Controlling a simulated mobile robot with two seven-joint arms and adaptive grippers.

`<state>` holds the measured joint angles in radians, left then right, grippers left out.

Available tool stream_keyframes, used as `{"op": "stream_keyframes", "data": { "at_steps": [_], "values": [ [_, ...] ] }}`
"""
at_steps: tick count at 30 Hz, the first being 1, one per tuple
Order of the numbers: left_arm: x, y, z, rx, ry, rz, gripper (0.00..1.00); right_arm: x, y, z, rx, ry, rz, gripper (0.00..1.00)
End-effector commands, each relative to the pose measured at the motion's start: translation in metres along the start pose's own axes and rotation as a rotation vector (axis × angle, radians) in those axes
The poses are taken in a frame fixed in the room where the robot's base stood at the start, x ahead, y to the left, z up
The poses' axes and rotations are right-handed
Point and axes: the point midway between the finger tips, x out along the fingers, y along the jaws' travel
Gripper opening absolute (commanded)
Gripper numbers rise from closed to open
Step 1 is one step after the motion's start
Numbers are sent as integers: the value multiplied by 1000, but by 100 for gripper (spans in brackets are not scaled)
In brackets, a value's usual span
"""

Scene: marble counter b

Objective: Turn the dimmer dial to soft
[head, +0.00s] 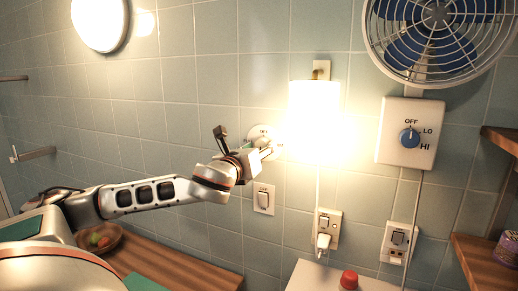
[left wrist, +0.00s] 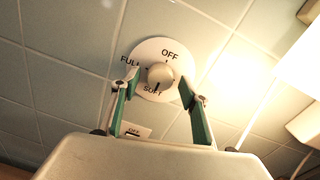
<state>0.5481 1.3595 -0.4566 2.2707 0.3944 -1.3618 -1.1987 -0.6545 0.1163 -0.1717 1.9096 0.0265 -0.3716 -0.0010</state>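The dimmer dial is a pale round knob (left wrist: 160,75) on a white wall plate (left wrist: 146,52) marked OFF, FULL and SOFT. In the left wrist view a dark mark shows at the knob's lower edge, beside SOFT; I cannot tell for sure that it is the pointer. In the head view the plate (head: 258,131) is partly hidden behind my left gripper (head: 258,150). In the left wrist view my left gripper (left wrist: 160,84) is open, with one green finger on each side of the knob. No contact with the knob is clear. My right gripper is not in view.
A lit wall lamp (head: 314,120) glows just right of the dial. A light switch (head: 264,198) sits below it. Further right are a fan control box (head: 408,133), a fan (head: 436,38) and outlets.

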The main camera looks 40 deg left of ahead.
Motion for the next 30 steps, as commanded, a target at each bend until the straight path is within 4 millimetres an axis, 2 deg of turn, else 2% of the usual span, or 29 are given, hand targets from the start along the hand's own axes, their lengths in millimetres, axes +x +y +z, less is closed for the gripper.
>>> {"op": "stream_keyframes", "data": {
  "at_steps": [8, 21, 30],
  "values": [
    [-5, 0, 0, 0, 0, -1, 45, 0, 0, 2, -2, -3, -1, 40],
    [-63, 0, 0, 4, 1, 0, 45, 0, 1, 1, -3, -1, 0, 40],
    [-75, 0, 0, -1, 0, 0, 45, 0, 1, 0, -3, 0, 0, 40]
  ]
}}
